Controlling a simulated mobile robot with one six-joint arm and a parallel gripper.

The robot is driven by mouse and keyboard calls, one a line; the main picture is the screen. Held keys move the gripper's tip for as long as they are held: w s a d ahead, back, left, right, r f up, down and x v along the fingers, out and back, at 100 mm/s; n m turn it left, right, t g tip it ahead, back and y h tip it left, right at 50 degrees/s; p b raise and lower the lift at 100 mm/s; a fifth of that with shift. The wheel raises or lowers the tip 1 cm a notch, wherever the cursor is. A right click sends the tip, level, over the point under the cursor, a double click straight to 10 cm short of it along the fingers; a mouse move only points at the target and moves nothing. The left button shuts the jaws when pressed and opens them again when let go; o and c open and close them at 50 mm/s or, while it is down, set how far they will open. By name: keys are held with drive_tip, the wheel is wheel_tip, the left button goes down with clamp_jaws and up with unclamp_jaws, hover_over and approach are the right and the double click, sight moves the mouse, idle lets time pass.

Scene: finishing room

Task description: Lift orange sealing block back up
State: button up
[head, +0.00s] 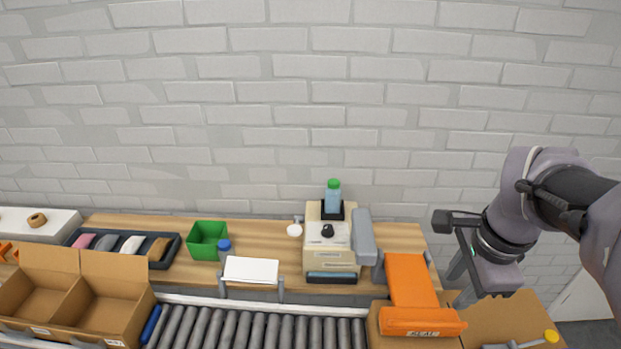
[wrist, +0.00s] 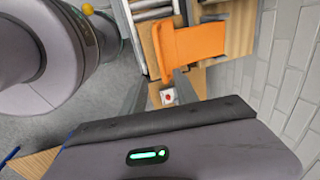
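The orange sealing block (head: 412,281) is at the right end of the bench in the head view. It slopes down toward the front, and its lettered front edge (head: 423,322) rests at or just over an open cardboard box (head: 373,325). It also shows in the wrist view (wrist: 195,43), at the top centre. My gripper (head: 478,283) hangs to the right of the block, apart from it. Its fingers are small and partly hidden by my wrist, so their opening cannot be made out. Nothing is seen held.
A roller conveyor (head: 255,328) runs left from the box. A raised box flap (head: 512,318) lies below my gripper. A red button (wrist: 168,97) shows in the wrist view.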

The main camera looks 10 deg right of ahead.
sight(431, 323)
drive_tip(key=w+f+b, duration=0.1)
drive_tip(key=f+b, duration=0.1)
drive_tip(key=f, duration=0.3)
drive_tip(key=w+d+f+b, duration=0.1)
drive_tip(key=f+b, duration=0.2)
drive_tip(key=f, duration=0.3)
drive_tip(key=w+f+b, duration=0.1)
drive_tip(key=f+b, duration=0.1)
drive_tip(key=f, duration=0.4)
drive_tip(key=shift+d+f+b, duration=0.2)
drive_tip(key=shift+d+b, duration=0.15)
drive_tip(key=shift+b, duration=0.05)
clamp_jaws()
drive_tip(key=shift+r, duration=0.1)
